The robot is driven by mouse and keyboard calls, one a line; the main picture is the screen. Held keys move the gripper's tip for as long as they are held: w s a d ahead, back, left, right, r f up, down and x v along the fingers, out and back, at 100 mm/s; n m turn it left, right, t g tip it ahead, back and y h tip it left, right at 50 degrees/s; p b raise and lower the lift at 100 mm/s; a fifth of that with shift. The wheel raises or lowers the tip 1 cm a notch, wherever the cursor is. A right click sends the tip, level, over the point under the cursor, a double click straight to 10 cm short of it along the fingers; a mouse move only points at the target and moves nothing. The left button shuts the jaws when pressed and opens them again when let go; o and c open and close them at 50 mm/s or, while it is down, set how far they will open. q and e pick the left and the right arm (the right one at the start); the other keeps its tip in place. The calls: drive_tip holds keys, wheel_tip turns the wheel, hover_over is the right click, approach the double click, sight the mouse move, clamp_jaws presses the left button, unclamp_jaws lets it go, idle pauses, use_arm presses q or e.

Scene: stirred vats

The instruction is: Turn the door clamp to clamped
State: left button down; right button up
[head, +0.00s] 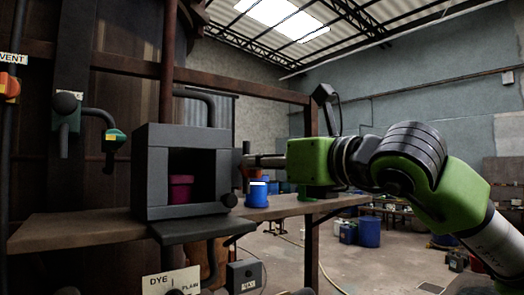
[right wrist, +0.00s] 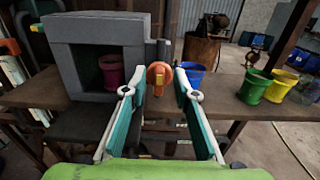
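A grey box-shaped chamber (head: 158,180) with an open front stands on the bench, and it also shows in the right wrist view (right wrist: 75,62). An orange handle (right wrist: 158,75), which looks like the door clamp, sticks out at the chamber's right side. My right gripper (right wrist: 160,84) is open, with one finger on each side of the orange handle. I cannot tell whether the fingers touch it. In the head view my right gripper (head: 262,160) reaches in from the right beside the chamber, and the handle is mostly hidden. My left gripper is not in view.
A pink pot (head: 181,188) sits inside the chamber. A blue pot (head: 257,195) stands on the bench (head: 90,228) right of it. A green pot (right wrist: 255,88) stands farther right. Valve handles (head: 113,138) and pipes are on the left.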

drive_tip(key=shift+w+a, duration=0.25)
drive_tip(key=shift+w, duration=0.1)
drive_tip(key=shift+c, duration=0.4)
clamp_jaws()
drive_tip(key=n+b, duration=0.2)
drive_tip(key=n, duration=0.4)
drive_tip(key=n+b, duration=0.2)
drive_tip(key=n, duration=0.4)
drive_tip(key=a+f+n+b, duration=0.1)
drive_tip(key=n+b, duration=0.1)
drive_tip(key=n, duration=0.4)
drive_tip(key=shift+s, duration=0.35)
drive_tip(key=shift+f, duration=0.1)
